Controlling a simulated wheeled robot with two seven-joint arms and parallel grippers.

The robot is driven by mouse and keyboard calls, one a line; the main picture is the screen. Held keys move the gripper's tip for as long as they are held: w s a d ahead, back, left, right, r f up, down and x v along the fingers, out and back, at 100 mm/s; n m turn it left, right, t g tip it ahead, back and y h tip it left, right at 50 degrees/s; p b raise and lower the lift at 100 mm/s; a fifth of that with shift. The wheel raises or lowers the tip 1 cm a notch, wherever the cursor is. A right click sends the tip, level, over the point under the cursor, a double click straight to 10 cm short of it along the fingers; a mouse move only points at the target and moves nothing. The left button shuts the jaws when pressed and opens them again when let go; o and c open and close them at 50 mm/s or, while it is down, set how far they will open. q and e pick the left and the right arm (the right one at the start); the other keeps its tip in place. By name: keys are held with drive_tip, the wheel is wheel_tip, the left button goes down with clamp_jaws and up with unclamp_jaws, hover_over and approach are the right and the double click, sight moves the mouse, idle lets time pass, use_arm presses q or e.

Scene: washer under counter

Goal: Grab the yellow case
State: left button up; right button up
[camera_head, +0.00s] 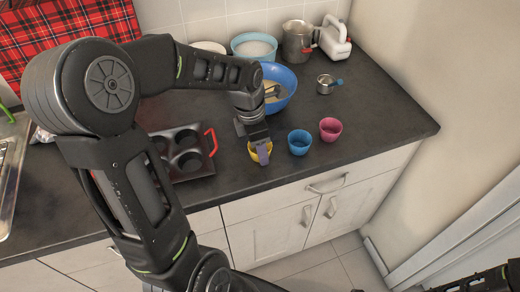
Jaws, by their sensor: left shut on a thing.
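The yellow case (254,156) is a small cup on the dark counter near its front edge, left of a blue cup and a pink cup. My left gripper (262,153) reaches down to it from above and is shut on its wall. The gripper and wrist hide part of the case. I cannot tell whether the case still touches the counter. Only a dark piece of my right arm shows at the bottom right corner; its fingertips are not visible.
Close to the right stand a blue cup (299,142) and a pink cup (330,129). A muffin tin (196,176) with red handles lies to the left. A blue bowl (284,77) stands behind, with a metal measuring cup (326,84) beside it. The counter's right end is clear.

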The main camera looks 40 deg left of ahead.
use_arm(q)
wheel_tip(320, 180, up, 10)
drive_tip(key=b, duration=0.1)
idle(0.4)
idle(0.5)
